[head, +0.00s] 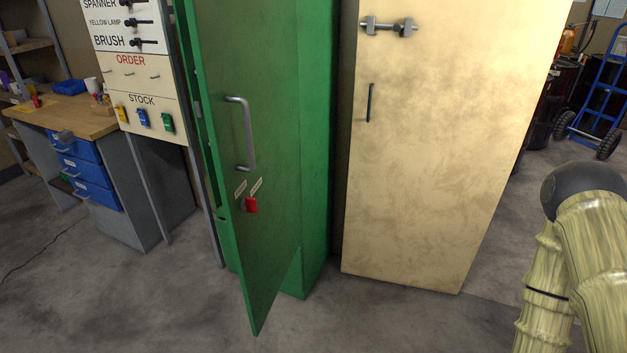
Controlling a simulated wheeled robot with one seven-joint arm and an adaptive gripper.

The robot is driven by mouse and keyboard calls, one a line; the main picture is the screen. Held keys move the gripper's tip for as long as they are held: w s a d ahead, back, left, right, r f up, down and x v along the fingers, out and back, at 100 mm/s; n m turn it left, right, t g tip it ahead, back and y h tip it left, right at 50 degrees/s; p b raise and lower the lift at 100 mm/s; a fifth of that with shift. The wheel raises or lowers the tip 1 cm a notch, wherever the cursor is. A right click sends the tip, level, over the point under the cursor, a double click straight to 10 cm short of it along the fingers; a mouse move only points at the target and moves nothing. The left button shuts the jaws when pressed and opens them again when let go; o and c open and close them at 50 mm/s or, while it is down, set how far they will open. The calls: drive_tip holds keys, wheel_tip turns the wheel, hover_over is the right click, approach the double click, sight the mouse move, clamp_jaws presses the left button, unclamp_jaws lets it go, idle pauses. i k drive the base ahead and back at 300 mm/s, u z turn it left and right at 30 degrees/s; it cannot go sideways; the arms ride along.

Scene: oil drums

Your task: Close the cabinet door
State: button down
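A tall green cabinet (318,150) stands left of centre in the head view. Its green door (265,215) stands ajar and swings out toward me, its free edge on the left. The door carries a grey bar handle (241,133), a red piece (251,205) below it and small white labels. The inside of the cabinet is mostly hidden behind the door. A part of my arm shows at the right edge, well away from the door. My gripper is out of view.
A cream cabinet (430,170) stands right of the green one, its door looking shut. A workbench (75,115) with blue drawers and a sign board (135,75) are at left. A blue hand truck (600,100) stands at the back right. The grey floor (380,325) in front is clear.

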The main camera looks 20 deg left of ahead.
sight(246, 57)
drive_tip(key=z, duration=0.3)
drive_tip(key=i, duration=0.85)
drive_tip(key=u, duration=0.85)
